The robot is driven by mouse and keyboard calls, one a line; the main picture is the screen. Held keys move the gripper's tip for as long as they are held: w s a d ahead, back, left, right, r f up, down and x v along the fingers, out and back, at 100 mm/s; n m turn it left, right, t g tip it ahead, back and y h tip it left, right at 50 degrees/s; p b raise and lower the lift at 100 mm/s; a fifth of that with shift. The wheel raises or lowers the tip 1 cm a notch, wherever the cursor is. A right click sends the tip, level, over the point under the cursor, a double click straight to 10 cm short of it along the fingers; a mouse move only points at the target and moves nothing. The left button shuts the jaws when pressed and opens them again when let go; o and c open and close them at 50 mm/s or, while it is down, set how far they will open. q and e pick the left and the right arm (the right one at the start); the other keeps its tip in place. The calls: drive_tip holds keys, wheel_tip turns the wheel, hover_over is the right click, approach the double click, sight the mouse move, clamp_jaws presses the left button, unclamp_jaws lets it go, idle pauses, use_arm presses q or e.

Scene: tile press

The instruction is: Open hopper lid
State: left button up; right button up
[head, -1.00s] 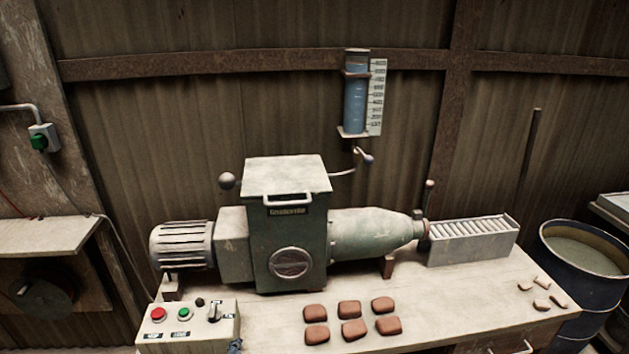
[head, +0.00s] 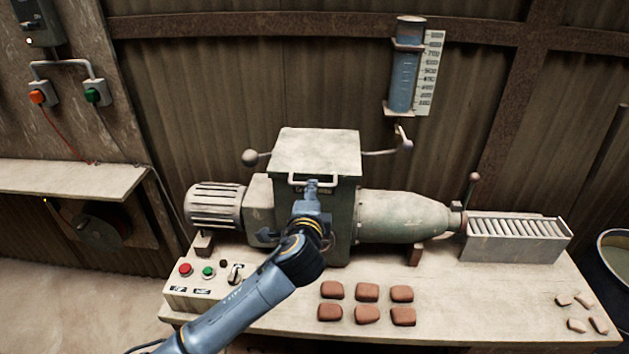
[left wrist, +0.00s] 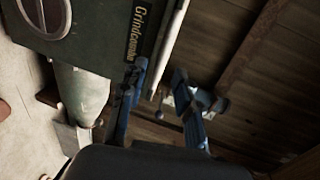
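The pale hopper lid (head: 318,150) lies flat and closed on top of the green machine body (head: 342,232) in the head view. Its front handle (head: 294,182) is partly hidden by my left gripper (head: 312,184), which is right at it from the front. In the left wrist view, my left gripper (left wrist: 158,82) has its two blue fingers spread apart, with the pale lid edge (left wrist: 172,40) extending toward the gap between them. I cannot tell whether the fingers touch the handle. My right gripper is not in view.
A ball-ended lever (head: 250,157) stands left of the lid. A water gauge (head: 403,80) hangs on the wall behind. A control box (head: 203,291), several brown tiles (head: 367,291) and a slotted rack (head: 518,240) are on the bench.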

use_arm(q)
drive_tip(key=shift+p+x, duration=0.4)
drive_tip(key=shift+x, duration=2.55)
clamp_jaws()
